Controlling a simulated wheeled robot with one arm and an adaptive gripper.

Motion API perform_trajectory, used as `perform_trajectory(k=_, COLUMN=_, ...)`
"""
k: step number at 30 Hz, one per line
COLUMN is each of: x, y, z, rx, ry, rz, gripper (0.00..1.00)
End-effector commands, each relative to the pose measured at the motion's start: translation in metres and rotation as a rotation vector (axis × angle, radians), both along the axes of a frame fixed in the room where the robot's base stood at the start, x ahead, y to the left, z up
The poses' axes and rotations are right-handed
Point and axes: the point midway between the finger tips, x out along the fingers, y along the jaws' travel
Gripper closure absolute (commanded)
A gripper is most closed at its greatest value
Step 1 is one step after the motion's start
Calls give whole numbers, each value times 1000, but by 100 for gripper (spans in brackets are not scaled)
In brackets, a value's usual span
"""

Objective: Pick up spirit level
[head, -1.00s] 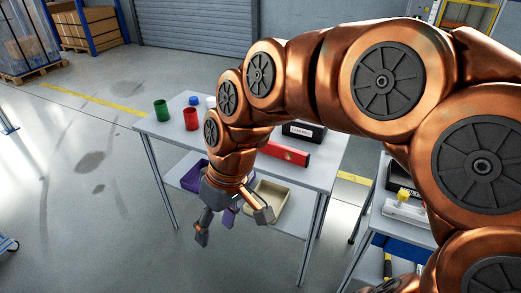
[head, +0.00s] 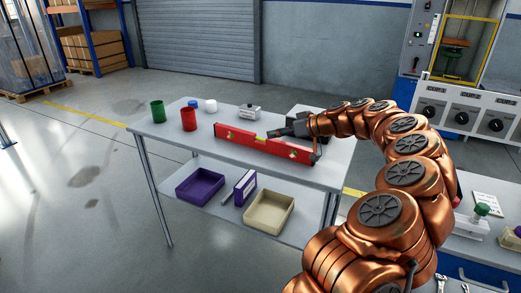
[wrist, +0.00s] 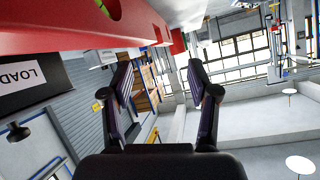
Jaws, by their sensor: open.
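The red spirit level (head: 240,142) lies along the front part of the tabletop, standing on its long edge, with pale vials along it. My gripper (head: 272,132) is at its right half, close behind or just above its top edge, pointing left. In the wrist view the spirit level (wrist: 85,32) crosses the upper left, beyond the fingertips and off to one side. There my gripper (wrist: 160,75) shows two spread fingers with nothing between them. I cannot tell whether a finger touches the level.
On the white table (head: 165,128) stand a green cup (head: 157,111), a red cup (head: 188,119), a white cup (head: 211,106) and a small grey box (head: 250,113). A black box (wrist: 30,80) marked "LOAD" is near my gripper. Bins (head: 200,187) sit on the lower shelf.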

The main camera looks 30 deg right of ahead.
Motion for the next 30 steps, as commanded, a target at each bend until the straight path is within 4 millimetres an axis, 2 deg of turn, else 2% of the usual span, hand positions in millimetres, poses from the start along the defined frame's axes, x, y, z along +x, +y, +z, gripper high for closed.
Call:
perform_trajectory(k=11, x=24, y=7, z=-16, rx=-2, ry=-2, rz=-3, gripper=40)
perform_trajectory(k=22, x=58, y=18, z=-39, rx=-2, ry=1, rz=0, gripper=40)
perform_trajectory(k=30, x=63, y=19, z=-41, rx=-2, ry=-2, rz=-3, gripper=40)
